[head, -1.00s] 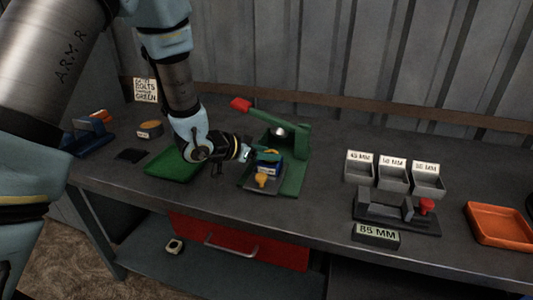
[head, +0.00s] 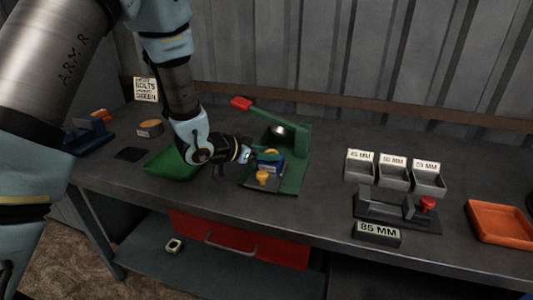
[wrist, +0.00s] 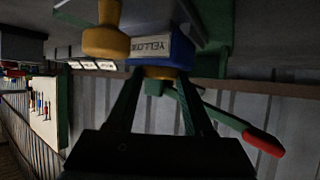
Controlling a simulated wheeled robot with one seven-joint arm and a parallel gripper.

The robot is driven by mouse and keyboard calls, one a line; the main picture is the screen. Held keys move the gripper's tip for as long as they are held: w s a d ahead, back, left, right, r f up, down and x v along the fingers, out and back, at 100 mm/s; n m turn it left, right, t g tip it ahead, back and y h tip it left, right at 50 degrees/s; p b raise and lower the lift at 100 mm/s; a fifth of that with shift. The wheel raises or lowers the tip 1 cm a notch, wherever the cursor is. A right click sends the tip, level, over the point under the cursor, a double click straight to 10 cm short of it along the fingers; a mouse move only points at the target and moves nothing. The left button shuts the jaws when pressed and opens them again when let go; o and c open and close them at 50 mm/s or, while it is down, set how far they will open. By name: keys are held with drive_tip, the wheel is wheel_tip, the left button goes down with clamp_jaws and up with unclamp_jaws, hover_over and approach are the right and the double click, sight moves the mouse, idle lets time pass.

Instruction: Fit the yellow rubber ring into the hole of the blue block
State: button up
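The blue block (head: 276,169) sits on the green press on the bench. In the wrist view the block (wrist: 180,50) shows upside down, with a label reading YELLOW. The yellow rubber ring (wrist: 160,72) lies against the block's top face, between my fingertips. How deep it sits in the hole is hidden. My gripper (head: 258,156) reaches in from the left at the block. In the wrist view its two fingers (wrist: 160,80) flank the ring closely and appear shut on it.
The green press (head: 295,160) has a raised lever with a red grip (head: 241,103). A yellow knob (head: 262,177) stands in front of the block. A green tray (head: 172,166) lies left, labelled grey bins (head: 394,178) and an orange tray (head: 500,222) right.

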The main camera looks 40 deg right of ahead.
drive_tip(key=shift+o, duration=1.2)
drive_tip(key=shift+s+a+f+y, duration=0.2)
drive_tip(key=shift+a+f+y, duration=0.15)
drive_tip(key=shift+f, duration=0.25)
drive_tip(key=r+v, duration=0.1)
drive_tip(key=v, duration=1.1)
drive_tip(key=shift+b, duration=0.4)
drive_tip(key=w+a+n+t+y, duration=0.6)
drive_tip(key=w+a+n, duration=0.2)
drive_tip(key=w+a, duration=0.8)
drive_tip(key=s+a+n+g+y, duration=0.2)
drive_tip(key=s+a+n, duration=0.2)
drive_tip(key=a, duration=0.6)
drive_tip(key=s+a+n+g+y, duration=0.2)
drive_tip(key=s+a+n+y, duration=0.1)
drive_tip(key=s+a, duration=0.5)
drive_tip(key=a+f+n, duration=0.1)
drive_tip(key=a, duration=0.2)
drive_tip(key=shift+a+n+y, duration=0.25)
drive_tip(key=shift+n+y, duration=0.1)
drive_tip(key=shift+n, duration=0.05)
drive_tip(key=shift+s, duration=0.1)
